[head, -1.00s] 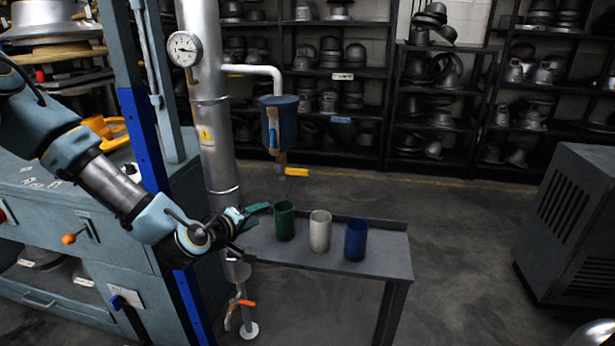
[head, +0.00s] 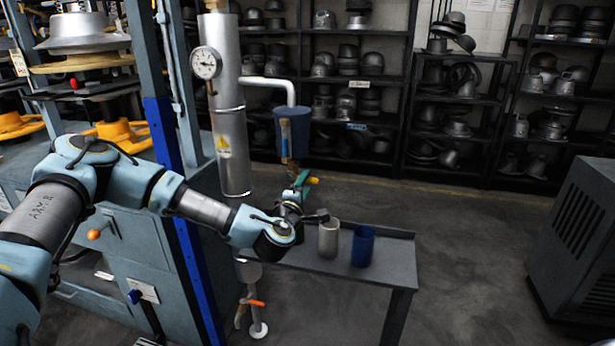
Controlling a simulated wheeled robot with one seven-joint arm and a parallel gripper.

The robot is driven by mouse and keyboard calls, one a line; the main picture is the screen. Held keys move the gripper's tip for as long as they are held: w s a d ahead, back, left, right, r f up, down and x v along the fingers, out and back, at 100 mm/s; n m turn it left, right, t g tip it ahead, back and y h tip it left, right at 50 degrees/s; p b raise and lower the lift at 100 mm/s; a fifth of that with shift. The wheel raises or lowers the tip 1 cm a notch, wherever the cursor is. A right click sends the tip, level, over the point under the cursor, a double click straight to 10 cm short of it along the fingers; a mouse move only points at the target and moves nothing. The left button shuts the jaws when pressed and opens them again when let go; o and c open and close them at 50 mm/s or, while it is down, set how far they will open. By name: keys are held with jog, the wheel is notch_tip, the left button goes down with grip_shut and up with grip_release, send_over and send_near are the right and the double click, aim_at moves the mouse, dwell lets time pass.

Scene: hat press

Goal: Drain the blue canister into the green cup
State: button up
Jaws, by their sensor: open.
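The blue canister (head: 290,125) hangs from the white pipe, with a tap below it. The tap's yellow lever (head: 312,180) shows just right of my gripper's fingers. My gripper (head: 302,179), with green fingers, is open and raised beneath the canister, at the lever. I cannot tell whether the fingers touch the lever or are around it. The green cup is not visible; my wrist covers the left part of the table, where it stood. The white cup (head: 328,240) and the blue cup (head: 362,247) stand upright on the small table (head: 385,275).
A steel column (head: 232,150) with a gauge (head: 206,63) stands left of the canister. A blue post (head: 180,210) and the press are further left. A grey cabinet (head: 580,240) stands at right. The floor between table and cabinet is clear.

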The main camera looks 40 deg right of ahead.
jog(key=shift+x, duration=1.5)
grip_shut()
dwell(0.4)
